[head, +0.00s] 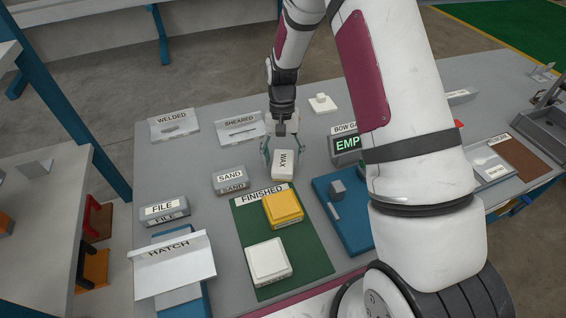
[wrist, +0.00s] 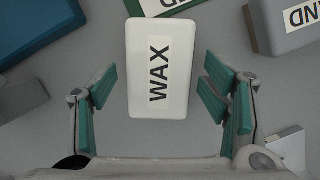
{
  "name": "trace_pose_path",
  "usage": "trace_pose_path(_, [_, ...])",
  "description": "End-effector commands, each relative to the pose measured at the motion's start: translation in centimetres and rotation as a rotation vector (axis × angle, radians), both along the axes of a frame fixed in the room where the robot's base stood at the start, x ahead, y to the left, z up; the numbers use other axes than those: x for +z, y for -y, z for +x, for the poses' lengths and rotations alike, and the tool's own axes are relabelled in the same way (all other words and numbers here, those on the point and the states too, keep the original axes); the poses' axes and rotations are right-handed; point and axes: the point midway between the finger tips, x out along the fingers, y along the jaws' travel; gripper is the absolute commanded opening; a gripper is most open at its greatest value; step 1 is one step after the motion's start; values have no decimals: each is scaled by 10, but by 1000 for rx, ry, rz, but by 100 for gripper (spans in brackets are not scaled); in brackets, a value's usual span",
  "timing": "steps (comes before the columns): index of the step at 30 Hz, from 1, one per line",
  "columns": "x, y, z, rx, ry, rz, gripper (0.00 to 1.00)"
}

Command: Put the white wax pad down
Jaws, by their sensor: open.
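The white wax pad (head: 284,165) is a white block with a WAX label. It lies on the grey table, just behind the green FINISHED mat (head: 307,259). In the wrist view the pad (wrist: 160,115) sits between the two green fingers, with a gap on each side. My gripper (head: 284,150) is open around the pad and touches neither side of it that I can see. The gripper also shows in the wrist view (wrist: 160,95). How high the fingers are above the table is hard to tell.
The SAND block (head: 229,180) stands left of the pad and the FILE block (head: 164,210) farther left. A yellow block (head: 283,209) and a white block (head: 267,262) sit on the mat. A blue fixture (head: 345,222) is to the right. Bare table lies behind the SAND block.

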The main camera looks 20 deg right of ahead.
Motion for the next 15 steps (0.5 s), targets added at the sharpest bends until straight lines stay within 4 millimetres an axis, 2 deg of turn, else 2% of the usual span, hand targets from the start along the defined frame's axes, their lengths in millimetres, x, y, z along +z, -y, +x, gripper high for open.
trace_pose_path(9, [64,6,20,0,4,0,69])
trace_pose_path(15, [91,9,27,0,2,0,69])
